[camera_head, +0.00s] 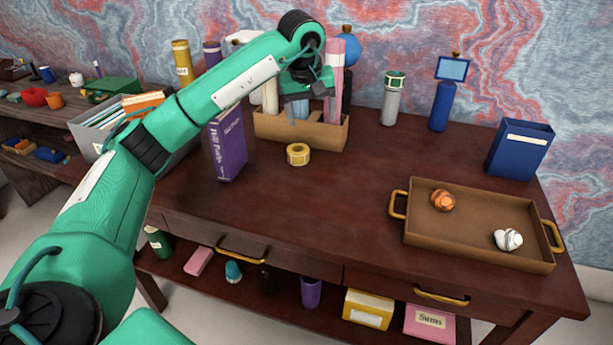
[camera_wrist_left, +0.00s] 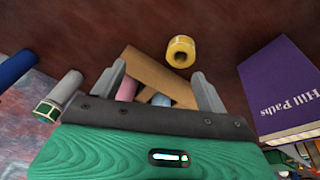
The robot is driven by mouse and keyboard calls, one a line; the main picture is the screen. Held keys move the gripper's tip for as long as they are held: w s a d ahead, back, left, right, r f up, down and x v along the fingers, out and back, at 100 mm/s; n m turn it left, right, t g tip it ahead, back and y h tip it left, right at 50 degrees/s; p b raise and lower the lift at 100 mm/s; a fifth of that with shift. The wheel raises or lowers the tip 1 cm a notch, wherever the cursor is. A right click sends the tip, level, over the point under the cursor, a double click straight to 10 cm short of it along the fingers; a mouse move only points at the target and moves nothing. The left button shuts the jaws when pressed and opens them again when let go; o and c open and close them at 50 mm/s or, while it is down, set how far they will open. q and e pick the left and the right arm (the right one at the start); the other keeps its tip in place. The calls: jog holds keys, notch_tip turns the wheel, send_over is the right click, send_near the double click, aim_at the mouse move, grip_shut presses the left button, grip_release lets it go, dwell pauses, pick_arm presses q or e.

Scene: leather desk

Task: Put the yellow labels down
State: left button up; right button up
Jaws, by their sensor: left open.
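The yellow labels (camera_head: 298,154), a short roll with a hole through it, stand on the dark wooden desk (camera_head: 330,200) just in front of a brown box. In the left wrist view the roll (camera_wrist_left: 180,51) lies ahead of and between my fingers, apart from them. My left gripper (camera_head: 308,103) is above the brown box, behind the roll. Its fingers (camera_wrist_left: 160,88) are spread, with nothing held between them. My right gripper is not in view.
The brown box (camera_head: 322,136) holds rolled tubes. A purple book (camera_head: 228,148) stands left of the labels, beside a grey file bin (camera_head: 95,135). A brown tray (camera_head: 425,230) with two small lumps sits at right. The desk's middle is clear.

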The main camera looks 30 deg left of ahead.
pick_arm(q)
jog(key=a+y, duration=0.2)
jog(key=a, duration=0.1)
jog(key=b, duration=0.2)
send_over(298, 146)
jog(key=s+d, duration=0.2)
notch_tip(298, 146, down, 7)
jog(key=shift+s+f, duration=0.1)
jog(key=shift+s, duration=0.05)
jog(key=x, duration=0.5)
jog(key=shift+s+f+b, duration=0.2)
jog(key=shift+s+b, duration=0.05)
jog(key=shift+b, duration=0.05)
jog(key=c, duration=1.2)
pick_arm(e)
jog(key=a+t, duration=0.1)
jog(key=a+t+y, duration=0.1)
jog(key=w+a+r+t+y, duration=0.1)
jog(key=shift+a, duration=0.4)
pick_arm(q)
jog(key=shift+o, duration=0.2)
jog(key=shift+r, duration=0.1)
